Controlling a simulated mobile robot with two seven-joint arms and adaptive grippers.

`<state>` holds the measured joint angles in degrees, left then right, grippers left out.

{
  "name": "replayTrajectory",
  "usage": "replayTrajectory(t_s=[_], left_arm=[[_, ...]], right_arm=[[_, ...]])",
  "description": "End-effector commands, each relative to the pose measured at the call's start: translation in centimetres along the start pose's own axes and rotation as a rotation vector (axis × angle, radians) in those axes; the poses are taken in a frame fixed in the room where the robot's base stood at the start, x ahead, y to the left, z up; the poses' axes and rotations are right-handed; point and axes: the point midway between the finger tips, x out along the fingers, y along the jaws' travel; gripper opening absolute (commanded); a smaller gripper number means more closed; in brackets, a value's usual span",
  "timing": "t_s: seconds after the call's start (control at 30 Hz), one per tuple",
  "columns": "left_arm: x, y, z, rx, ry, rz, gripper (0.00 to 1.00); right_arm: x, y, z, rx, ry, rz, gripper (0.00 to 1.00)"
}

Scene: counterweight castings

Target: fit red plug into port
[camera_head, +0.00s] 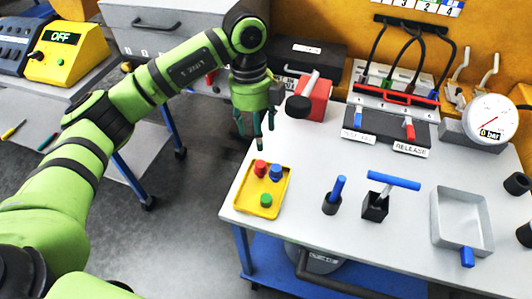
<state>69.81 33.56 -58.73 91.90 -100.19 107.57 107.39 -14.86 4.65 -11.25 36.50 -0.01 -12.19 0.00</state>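The red plug (260,168) stands in a small yellow tray (247,202) at the left front of the table, beside a blue plug (276,172) and behind a green plug (266,200). My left gripper (256,135) hangs fingers down near the table's left edge, behind the tray in the picture. Its fingers are parted and I see nothing between them. It is apart from the red plug. I cannot tell for sure which thing is the port. My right gripper is not in view.
A red block (315,98) with a black round face stands right of my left gripper. A blue peg in a black holder (332,204), a blue T-handle (392,180) and a grey tray (462,204) stand at the right. A gauge (491,120) is behind. The table between is clear.

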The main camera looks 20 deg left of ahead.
Motion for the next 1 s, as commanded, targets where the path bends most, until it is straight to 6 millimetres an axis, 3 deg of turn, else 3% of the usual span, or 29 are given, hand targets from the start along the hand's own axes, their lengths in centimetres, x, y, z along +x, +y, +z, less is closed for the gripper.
replayTrajectory(t_s=[0.2, 0.33, 0.47, 0.7, 0.83, 1.0], left_arm=[[3.6, 0.2, -0.1, 0.0, 0.003, 0.007, 0.62], [5.4, 0.1, -0.1, 0.001, 0.003, 0.003, 0.62], [6.3, 0.0, -0.1, 0.002, 0.003, 0.002, 0.62], [9.3, -0.1, 0.2, 0.002, 0.005, 0.006, 0.62], [10.9, -0.1, 0.2, 0.002, 0.004, 0.002, 0.62], [11.5, -0.2, 0.3, 0.003, 0.002, 0.0, 0.62]], right_arm=[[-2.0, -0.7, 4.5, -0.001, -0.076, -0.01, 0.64], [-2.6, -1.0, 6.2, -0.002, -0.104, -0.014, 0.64], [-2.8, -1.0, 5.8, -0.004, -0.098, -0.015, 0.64], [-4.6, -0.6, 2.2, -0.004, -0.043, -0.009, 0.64], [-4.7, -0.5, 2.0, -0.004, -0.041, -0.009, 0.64], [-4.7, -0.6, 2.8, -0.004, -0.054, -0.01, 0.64]])
